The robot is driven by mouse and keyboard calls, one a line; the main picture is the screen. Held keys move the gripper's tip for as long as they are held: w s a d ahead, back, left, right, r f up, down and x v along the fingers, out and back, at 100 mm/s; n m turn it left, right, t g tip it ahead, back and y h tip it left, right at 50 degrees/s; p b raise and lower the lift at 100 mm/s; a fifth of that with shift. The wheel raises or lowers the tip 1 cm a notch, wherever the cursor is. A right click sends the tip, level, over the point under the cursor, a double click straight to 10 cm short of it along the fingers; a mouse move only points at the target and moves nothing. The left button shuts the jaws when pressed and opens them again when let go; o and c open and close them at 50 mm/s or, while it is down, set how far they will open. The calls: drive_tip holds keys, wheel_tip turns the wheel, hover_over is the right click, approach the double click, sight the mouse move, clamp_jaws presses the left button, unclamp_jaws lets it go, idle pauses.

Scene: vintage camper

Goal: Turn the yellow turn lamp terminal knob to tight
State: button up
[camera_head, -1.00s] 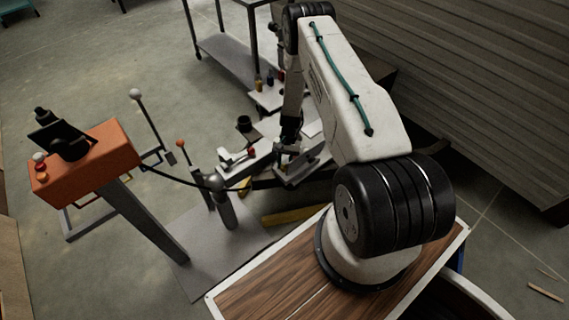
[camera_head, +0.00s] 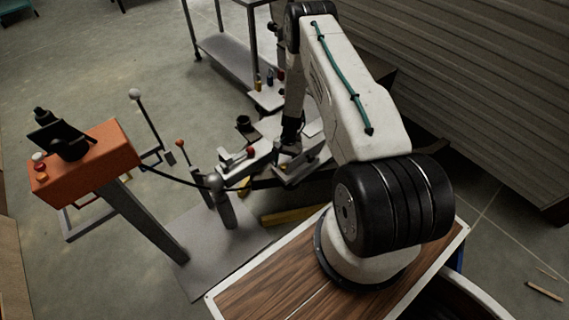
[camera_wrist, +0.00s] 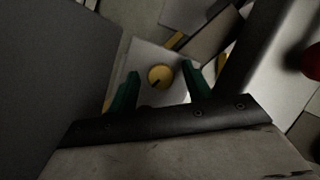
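The yellow knob (camera_wrist: 160,76) is a round disc with a dark pointer mark, on a pale flat plate (camera_wrist: 148,58) in the wrist view. The mark points toward the lower left there. My gripper (camera_wrist: 160,82) is open, with its two green fingers apart. The knob shows in the gap between the fingertips, and neither finger visibly touches it. How far the knob lies beyond the tips is hard to tell. In the head view, my gripper (camera_head: 288,148) is over the pale bench fixture, small and partly hidden.
A red knob (camera_wrist: 312,62) is at the right edge of the wrist view. In the head view, an orange box (camera_head: 88,160) on a post and upright levers (camera_head: 148,118) stand to the left. A metal shelf (camera_head: 232,55) is behind, beside a corrugated wall (camera_head: 470,90).

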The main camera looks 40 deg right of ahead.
drive_tip(key=v, duration=0.8)
